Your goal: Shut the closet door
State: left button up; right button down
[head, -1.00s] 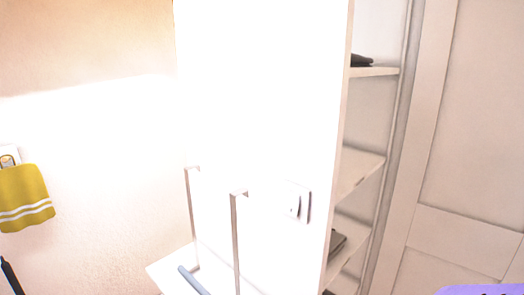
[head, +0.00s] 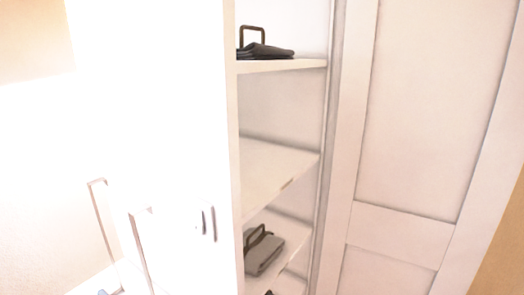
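The closet stands open in the head view, with its shelves (head: 275,165) exposed in the middle. A pale panelled closet door (head: 420,110) stands to the right of the shelves, with a raised frame around its panels. No handle shows on its visible part. A bright white upright surface (head: 155,110) borders the shelves on the left; whether it is a closet side or another door I cannot tell. Neither of my grippers is in view.
Two thin upright bars, one on the left (head: 103,225), stand at lower left. A small switch-like fitting (head: 207,222) is on the white surface. A tan wall shows at far right.

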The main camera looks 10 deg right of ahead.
aim_at(428, 160)
jog(key=i+l, duration=0.1)
jog(key=l, duration=0.25)
jog(key=i+l, duration=0.1)
jog(key=l, duration=0.25)
jog(key=i+l, duration=0.1)
jog(key=l, duration=0.25)
jog(key=i+l, duration=0.1)
jog(key=l, duration=0.25)
jog(key=u, duration=0.05)
